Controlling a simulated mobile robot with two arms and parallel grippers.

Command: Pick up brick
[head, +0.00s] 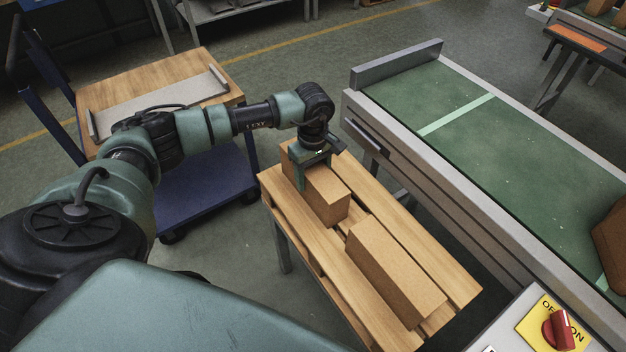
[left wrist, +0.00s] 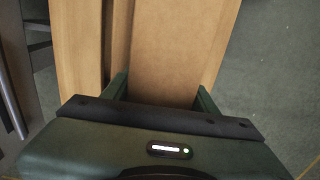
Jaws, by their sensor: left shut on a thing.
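Two tan bricks lie on a slatted wooden pallet table (head: 447,277). My left gripper (head: 314,172) is over the far brick (head: 328,198), with its fingers down on either side of it, shut on it. In the left wrist view the same brick (left wrist: 175,50) runs up between the two fingers of the gripper (left wrist: 160,95). The brick appears to be at the table surface; I cannot tell whether it is lifted. The near brick (head: 393,270) lies apart from it, closer to the front right. My right gripper is not in view.
A conveyor with a green belt (head: 465,115) runs along the right, with a brown object (head: 610,245) on it. A red switch on a yellow plate (head: 560,330) is at the bottom right. A wooden-topped cart (head: 185,75) stands behind my left arm.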

